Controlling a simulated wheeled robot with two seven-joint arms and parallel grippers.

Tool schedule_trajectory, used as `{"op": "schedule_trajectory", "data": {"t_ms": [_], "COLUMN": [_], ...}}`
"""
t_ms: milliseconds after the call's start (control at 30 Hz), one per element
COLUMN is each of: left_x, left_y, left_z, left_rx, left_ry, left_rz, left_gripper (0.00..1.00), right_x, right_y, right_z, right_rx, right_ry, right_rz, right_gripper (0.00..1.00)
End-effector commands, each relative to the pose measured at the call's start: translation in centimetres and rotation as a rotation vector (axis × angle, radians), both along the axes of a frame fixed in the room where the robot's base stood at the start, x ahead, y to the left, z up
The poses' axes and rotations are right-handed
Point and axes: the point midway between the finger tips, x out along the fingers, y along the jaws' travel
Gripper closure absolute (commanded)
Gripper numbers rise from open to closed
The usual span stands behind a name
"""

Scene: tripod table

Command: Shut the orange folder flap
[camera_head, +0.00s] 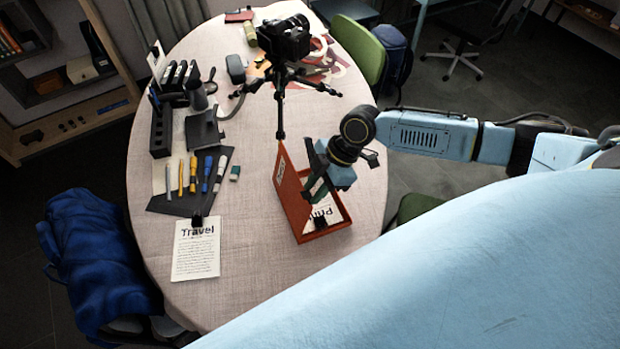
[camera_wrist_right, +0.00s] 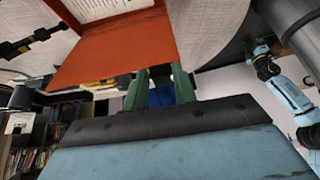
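The orange folder lies on the table with its flap (camera_head: 291,195) raised steeply on the left side of its shallow, orange-rimmed base (camera_head: 343,225). A white printed sheet (camera_head: 326,212) lies inside the base. My right gripper (camera_head: 317,184) is over the folder, close to the raised flap on its right side. In the right wrist view the flap (camera_wrist_right: 115,52) spans the top, close by the green fingertips (camera_wrist_right: 160,72). The fingers stand apart with a gap between them; whether they touch the flap is unclear. My left gripper is not in view.
A camera on a black tripod (camera_head: 280,95) stands behind the folder. A dark mat with markers (camera_head: 195,175) and a "Travel" sheet (camera_head: 196,250) with a black clip lie to the left. The table in front of the folder is clear.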

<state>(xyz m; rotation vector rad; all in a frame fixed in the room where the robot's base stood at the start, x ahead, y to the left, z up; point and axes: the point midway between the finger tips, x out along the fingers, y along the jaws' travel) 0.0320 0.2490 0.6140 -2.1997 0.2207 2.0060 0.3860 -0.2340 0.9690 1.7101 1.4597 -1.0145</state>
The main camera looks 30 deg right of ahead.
Motion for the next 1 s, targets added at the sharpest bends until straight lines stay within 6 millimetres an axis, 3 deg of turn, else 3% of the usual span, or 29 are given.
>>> {"op": "schedule_trajectory", "data": {"t_ms": [1000], "left_x": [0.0], "left_y": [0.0], "left_z": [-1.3], "left_rx": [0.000], "left_ry": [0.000], "left_rz": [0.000], "left_gripper": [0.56], "right_x": [-0.6], "right_y": [-3.3], "right_z": [-1.2], "right_rx": [-0.002], "right_ry": [0.000], "right_rz": [0.000], "right_gripper": [0.77]}}
